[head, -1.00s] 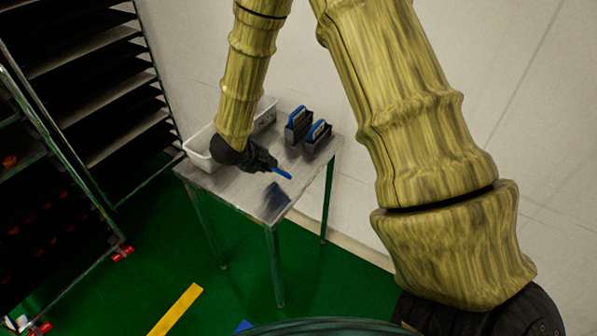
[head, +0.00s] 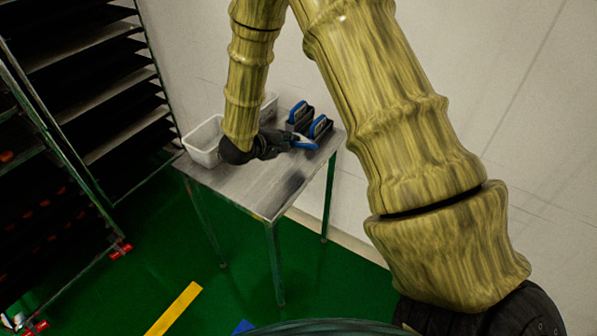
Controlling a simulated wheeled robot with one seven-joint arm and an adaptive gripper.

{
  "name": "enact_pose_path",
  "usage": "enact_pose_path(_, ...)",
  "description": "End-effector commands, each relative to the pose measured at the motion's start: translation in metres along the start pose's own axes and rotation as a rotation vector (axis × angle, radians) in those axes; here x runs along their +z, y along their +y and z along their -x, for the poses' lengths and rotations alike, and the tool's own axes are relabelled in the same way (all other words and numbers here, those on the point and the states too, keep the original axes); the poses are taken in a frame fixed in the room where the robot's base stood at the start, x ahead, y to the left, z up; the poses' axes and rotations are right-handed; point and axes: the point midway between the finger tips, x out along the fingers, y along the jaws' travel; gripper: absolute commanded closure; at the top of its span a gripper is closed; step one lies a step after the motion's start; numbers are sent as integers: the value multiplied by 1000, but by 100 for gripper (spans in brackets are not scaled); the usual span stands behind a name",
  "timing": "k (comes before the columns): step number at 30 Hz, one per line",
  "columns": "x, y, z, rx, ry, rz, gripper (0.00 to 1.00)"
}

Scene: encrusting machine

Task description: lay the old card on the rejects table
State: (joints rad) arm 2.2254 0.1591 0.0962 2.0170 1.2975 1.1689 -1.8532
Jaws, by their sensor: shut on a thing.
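My gripper (head: 287,143) is shut on a small, thin blue piece with a pale edge, which appears to be the old card (head: 304,142). The card sticks out to the right from the fingertips, tilted, above the grey metal table (head: 245,188). Its right end is in front of or close to a black block with a blue handle (head: 319,128); I cannot tell whether they touch. A dark patch, like a shadow or reflection, lies on the tabletop below. The fingers are small and dark, so their detail is hard to see.
A second black, blue-handled block (head: 299,114) stands behind the first. A white bin (head: 203,142) stands at the table's left, and another pale bin (head: 268,106) is partly hidden by my arm. A tall rack (head: 100,90) stands left. The table's front is clear.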

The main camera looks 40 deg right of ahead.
Motion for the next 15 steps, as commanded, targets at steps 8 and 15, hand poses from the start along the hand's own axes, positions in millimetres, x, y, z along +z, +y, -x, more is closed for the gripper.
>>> enact_pose_path(8,0,-22,-12,0,1,0,100)
enact_pose_path(15,0,-36,-19,-1,1,-1,100)
